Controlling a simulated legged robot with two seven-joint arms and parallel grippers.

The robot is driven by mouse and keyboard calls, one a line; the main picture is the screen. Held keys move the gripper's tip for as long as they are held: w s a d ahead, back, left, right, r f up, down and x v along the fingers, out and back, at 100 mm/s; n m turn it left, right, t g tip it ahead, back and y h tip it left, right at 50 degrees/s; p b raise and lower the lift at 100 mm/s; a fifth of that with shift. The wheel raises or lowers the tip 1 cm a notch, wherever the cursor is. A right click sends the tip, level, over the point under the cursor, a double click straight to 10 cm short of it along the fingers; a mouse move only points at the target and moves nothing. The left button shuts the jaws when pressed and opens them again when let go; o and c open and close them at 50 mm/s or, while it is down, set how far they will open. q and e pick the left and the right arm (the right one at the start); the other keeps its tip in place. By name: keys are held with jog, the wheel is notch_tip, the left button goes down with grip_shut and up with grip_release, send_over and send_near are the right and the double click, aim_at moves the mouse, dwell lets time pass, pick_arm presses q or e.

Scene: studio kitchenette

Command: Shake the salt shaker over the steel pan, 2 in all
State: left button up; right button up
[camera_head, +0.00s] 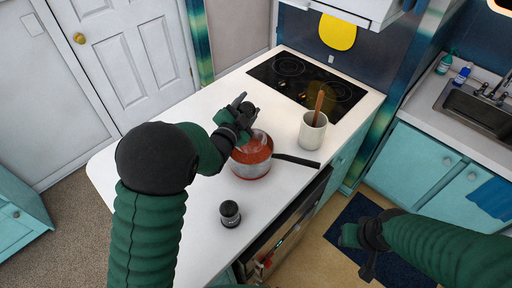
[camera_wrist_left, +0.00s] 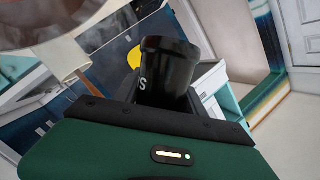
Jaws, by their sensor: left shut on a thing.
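My left gripper (camera_head: 240,106) is just above the pan's far-left rim. It is shut on the salt shaker, a black cylinder with a white S (camera_wrist_left: 168,72) in the left wrist view, where it looks tilted. In the head view the shaker is hard to tell from the dark fingers. My right gripper (camera_head: 358,256) is low at the right, over the floor, with its fingers apart and nothing between them.
A second dark shaker (camera_head: 230,213) stands on the counter (camera_head: 196,250) nearer me. A white crock (camera_head: 311,132) with a wooden utensil (camera_head: 319,103) stands right of the pan. A black cooktop (camera_head: 290,68) lies behind. The sink (camera_head: 470,104) is across at the right.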

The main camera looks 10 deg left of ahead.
pick_arm(q)
jog(key=n+g+p, duration=0.1)
jog(key=n+p, duration=0.1)
jog(key=p, duration=0.1)
jog(key=r+n+g+h+p, duration=0.1)
jog(key=n+p, duration=0.1)
jog(key=p, duration=0.2)
jog(key=n+g+p, duration=0.1)
jog(key=n+p, duration=0.1)
jog(key=p, duration=0.1)
jog(key=shift+a+r+h, duration=0.1)
jog(key=shift+r+h, duration=0.15)
jog(key=shift+h, duration=0.15)
jog(key=shift+f+n+p, duration=0.15)
jog(key=shift+n+p, duration=0.25)
jog(key=shift+n, duration=0.1)
jog(key=shift+f+g, duration=0.25)
jog(key=shift+g, duration=0.05)
jog(key=shift+f, duration=0.1)
